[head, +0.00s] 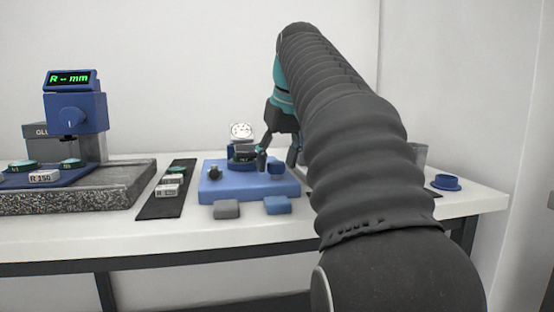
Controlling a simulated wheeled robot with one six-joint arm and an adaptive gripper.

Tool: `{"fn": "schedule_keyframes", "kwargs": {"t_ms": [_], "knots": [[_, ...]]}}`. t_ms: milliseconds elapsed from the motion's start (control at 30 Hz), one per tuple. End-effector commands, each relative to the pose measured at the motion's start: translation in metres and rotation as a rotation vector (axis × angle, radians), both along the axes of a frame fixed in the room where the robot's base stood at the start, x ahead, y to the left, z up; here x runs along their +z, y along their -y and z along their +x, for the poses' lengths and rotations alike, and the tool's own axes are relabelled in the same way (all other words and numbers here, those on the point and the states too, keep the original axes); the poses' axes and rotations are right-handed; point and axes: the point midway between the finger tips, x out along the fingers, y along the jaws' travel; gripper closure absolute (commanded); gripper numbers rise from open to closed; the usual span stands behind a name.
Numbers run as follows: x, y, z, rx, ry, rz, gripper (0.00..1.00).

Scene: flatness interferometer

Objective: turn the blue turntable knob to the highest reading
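The blue base (228,188) stands on the white bench in the middle of the head view. A small blue knob (276,168) is on its right part, and a dark knob (214,173) is on its left. A round white dial (241,131) stands behind; its reading is too small to make out. My gripper (277,157) points down at the base. Its two dark fingers are apart, one to each side of the blue knob in the picture. I cannot tell whether they touch it. My arm hides what lies behind it.
A blue instrument (75,114) with a green "R -- mm" display stands on a granite slab (70,200) at left. A dark mat (160,207) holds labelled pieces. Grey (227,209) and blue (277,205) blocks lie before the base. A blue ring (446,182) lies at right.

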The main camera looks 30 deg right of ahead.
Motion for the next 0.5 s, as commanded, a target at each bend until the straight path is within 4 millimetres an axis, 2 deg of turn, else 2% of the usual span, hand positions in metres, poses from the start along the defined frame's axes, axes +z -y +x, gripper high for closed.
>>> {"fn": "schedule_keyframes", "kwargs": {"t_ms": [33, 167, 200, 500], "knots": [[0.0001, 0.0, 0.0, 0.0, 0.0, 0.0, 0.6], [0.0, 0.0, 0.0, 0.0, 0.0, 0.0, 0.92], [0.0, -0.0001, 0.0, 0.0, 0.0, 0.0, 0.97], [0.0035, -0.0016, -0.0003, -0.099, -0.004, 0.001, 0.97]]}}
